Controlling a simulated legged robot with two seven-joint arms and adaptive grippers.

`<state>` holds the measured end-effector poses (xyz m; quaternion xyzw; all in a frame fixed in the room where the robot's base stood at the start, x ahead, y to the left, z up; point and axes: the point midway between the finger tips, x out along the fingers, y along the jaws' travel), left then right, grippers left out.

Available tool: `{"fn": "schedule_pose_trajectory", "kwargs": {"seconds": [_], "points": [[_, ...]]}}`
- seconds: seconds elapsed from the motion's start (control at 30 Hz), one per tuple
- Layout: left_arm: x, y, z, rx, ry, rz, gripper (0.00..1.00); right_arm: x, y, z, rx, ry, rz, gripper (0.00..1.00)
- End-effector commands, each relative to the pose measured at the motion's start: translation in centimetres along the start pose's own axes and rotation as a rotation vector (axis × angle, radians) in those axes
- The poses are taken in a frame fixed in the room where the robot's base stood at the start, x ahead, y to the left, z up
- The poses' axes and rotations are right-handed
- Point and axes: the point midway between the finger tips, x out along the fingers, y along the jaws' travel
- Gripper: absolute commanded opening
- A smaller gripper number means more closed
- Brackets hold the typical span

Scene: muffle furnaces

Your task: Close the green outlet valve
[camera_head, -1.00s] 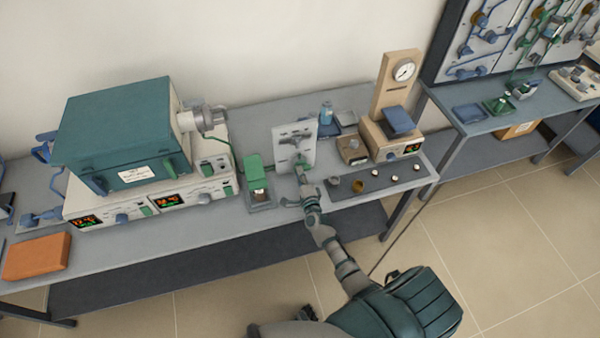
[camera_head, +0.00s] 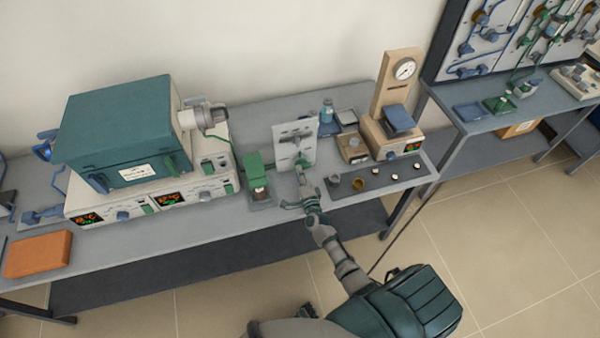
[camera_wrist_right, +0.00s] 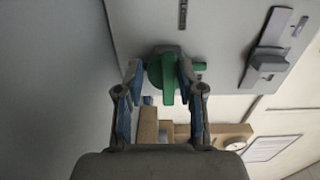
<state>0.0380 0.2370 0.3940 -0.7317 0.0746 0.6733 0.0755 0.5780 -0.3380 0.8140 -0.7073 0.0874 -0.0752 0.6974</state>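The green outlet valve (camera_wrist_right: 168,80) is on a light grey panel (camera_wrist_right: 228,30) in the right wrist view. It has a round green body and a flat handle pointing down the picture. My right gripper (camera_wrist_right: 160,72) has one finger on each side of the handle, with visible gaps between handle and fingers. Whether the fingertips touch the round body is unclear. In the head view the right gripper (camera_head: 303,178) is at the lower front of the upright panel (camera_head: 293,138); the valve (camera_head: 301,163) is small and partly hidden there. My left gripper is not in view.
A teal furnace (camera_head: 120,125) on a control unit stands left of the panel. A small green-topped device (camera_head: 257,178) is close on the panel's left. A dark mat (camera_head: 385,180) with small dishes and a balance (camera_head: 395,135) are to the right. An orange block (camera_head: 38,254) lies far left.

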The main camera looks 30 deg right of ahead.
Motion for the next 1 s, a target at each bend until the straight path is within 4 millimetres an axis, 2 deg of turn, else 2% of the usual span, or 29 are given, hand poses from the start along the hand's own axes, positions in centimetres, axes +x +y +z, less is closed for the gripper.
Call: {"fn": "schedule_pose_trajectory", "kwargs": {"seconds": [0.23, 0.37, 0.47, 0.8, 1.0], "points": [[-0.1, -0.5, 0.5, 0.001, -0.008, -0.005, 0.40, 0.2, -0.4, -0.1, 0.001, 0.004, -0.009, 0.41], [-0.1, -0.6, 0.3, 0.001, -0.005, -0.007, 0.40, -0.7, -0.4, -0.1, 0.002, 0.004, -0.009, 0.41], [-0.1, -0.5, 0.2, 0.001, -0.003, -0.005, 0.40, -2.3, -0.3, -0.1, 0.002, 0.004, -0.008, 0.41], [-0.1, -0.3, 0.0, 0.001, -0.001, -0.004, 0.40, -9.5, -0.1, -0.1, 0.000, 0.002, -0.005, 0.41], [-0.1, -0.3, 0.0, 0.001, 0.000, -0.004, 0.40, -11.5, 0.0, -0.1, 0.000, 0.003, -0.005, 0.41]]}}
